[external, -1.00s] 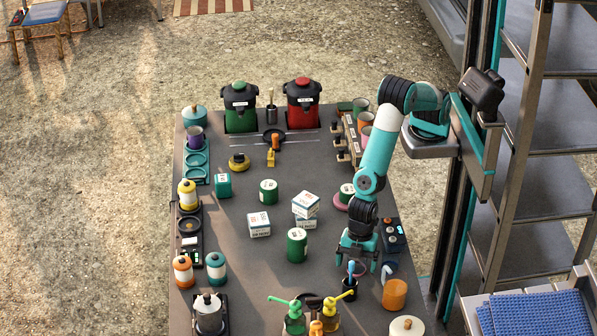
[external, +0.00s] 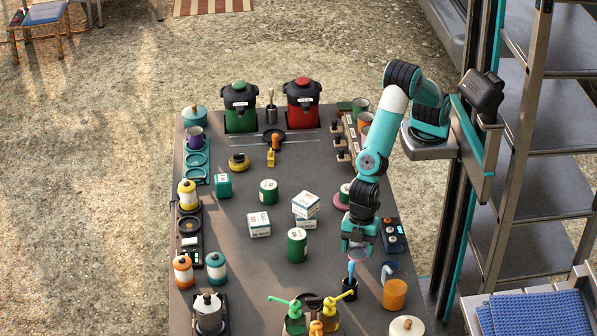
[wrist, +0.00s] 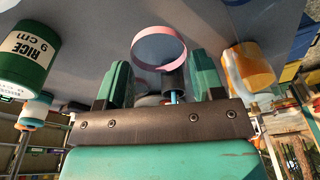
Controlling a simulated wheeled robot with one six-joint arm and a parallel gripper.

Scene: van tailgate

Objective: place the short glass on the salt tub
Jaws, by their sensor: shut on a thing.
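My gripper (external: 357,248) is shut on the short glass (external: 358,257), above the right front part of the table. In the wrist view the glass shows as a pink-rimmed ring (wrist: 160,68) between the jaws (wrist: 160,80). Several green tubs with white labels stand on the table: a tall one (external: 297,247) left of my gripper, a shorter one (external: 268,193) farther back, and one (external: 346,194) on a pink base behind my gripper. In the wrist view one tub (wrist: 26,58) reads RICE. I cannot read which tub is the salt.
A dark cup (external: 349,290) with a blue-handled tool stands just below my gripper. An orange mug (external: 395,294) is to its right, with a dark control box (external: 392,237) behind. White boxes (external: 305,204) sit mid-table. The table is clear between the tall tub and the left canisters.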

